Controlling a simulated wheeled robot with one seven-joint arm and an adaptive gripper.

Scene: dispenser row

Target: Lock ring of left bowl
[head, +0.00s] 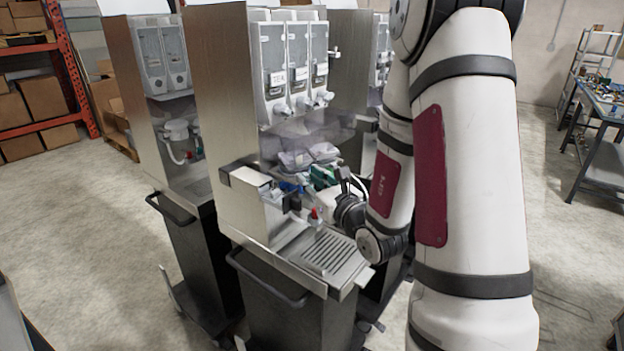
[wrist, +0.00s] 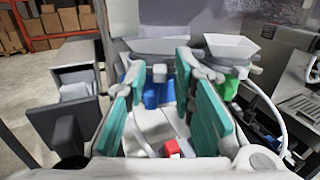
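In the wrist view, my gripper (wrist: 159,80) is open, its two teal pads standing apart on either side of a blue part (wrist: 158,92). The blue part sits under the pale left bowl (wrist: 158,46) and looks like its lock ring. I cannot tell whether either pad touches it. The right bowl (wrist: 232,46) has a green part (wrist: 231,88) below it, outside my right finger. In the head view, my gripper (head: 318,178) is inside the dispenser bay, and the blue part (head: 290,187) shows small at its left. The bowls are hard to make out there.
A red piece (wrist: 173,147) lies low between my fingers in the wrist view. The dispenser's steel side panel (head: 228,110) and grey box (head: 252,190) stand at the left. A slotted drip tray (head: 330,252) is in front. Other dispensers stand close by.

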